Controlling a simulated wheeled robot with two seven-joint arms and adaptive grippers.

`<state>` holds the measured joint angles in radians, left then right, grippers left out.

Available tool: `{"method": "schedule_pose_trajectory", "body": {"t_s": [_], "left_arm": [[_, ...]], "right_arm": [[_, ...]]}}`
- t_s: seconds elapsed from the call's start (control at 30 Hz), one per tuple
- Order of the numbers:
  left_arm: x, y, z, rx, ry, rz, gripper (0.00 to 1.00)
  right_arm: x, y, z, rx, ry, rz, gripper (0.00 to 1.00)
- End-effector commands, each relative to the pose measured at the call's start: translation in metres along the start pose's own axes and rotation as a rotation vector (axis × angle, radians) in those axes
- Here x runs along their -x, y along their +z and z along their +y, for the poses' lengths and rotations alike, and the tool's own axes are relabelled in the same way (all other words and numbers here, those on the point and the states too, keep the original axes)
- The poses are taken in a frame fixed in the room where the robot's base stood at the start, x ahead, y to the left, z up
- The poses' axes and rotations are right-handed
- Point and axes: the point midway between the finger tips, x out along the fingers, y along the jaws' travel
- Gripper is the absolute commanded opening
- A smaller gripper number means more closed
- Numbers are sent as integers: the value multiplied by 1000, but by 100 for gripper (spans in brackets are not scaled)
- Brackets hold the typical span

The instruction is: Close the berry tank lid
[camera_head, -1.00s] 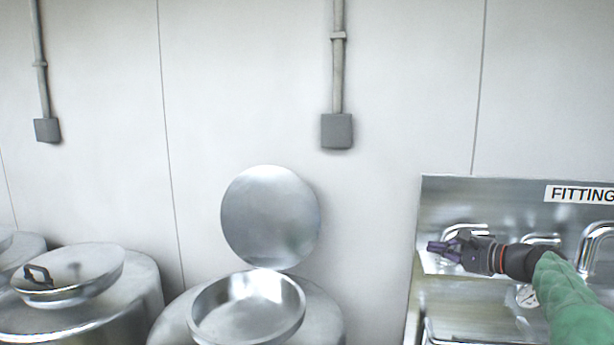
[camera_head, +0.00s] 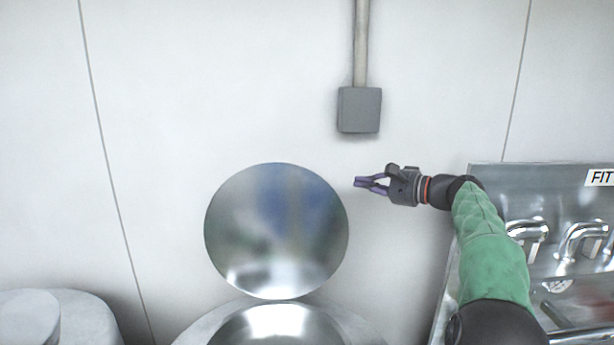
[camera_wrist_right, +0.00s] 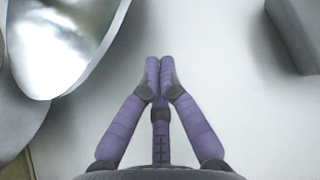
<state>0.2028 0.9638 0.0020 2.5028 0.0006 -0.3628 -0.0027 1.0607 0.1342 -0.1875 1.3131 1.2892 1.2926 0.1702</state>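The berry tank lid (camera_head: 277,228) is a round, shiny steel disc. In the head view it stands raised, nearly upright, behind the tank's open mouth (camera_head: 280,325). The tank is cut off by the bottom edge. My right gripper (camera_head: 357,182) is just right of the lid's upper right edge, pointing left, apart from it in the picture. In the right wrist view its purple fingertips (camera_wrist_right: 160,64) are together with nothing between them. Curved steel at that view's upper left appears to be the lid, though I cannot be sure. My left gripper is not in view.
A grey wall box (camera_head: 359,110) on a pipe is above my right gripper. Another tank (camera_head: 60,315) is at the lower left. The wall between is bare.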

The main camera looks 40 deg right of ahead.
Motion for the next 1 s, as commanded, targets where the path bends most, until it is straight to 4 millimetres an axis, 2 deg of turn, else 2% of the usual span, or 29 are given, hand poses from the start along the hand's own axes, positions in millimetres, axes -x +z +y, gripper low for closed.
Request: {"method": "schedule_pose_trajectory", "body": {"t_s": [0.17,0.67,0.73,1.0], "left_arm": [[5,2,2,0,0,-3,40],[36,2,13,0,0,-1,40],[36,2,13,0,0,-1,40],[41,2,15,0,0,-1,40]], "right_arm": [[-13,0,-1,-1,0,-3,0],[-104,1,-2,-2,1,-4,0],[-92,9,-3,2,-1,2,0],[-78,27,0,-1,1,0,0]]}}
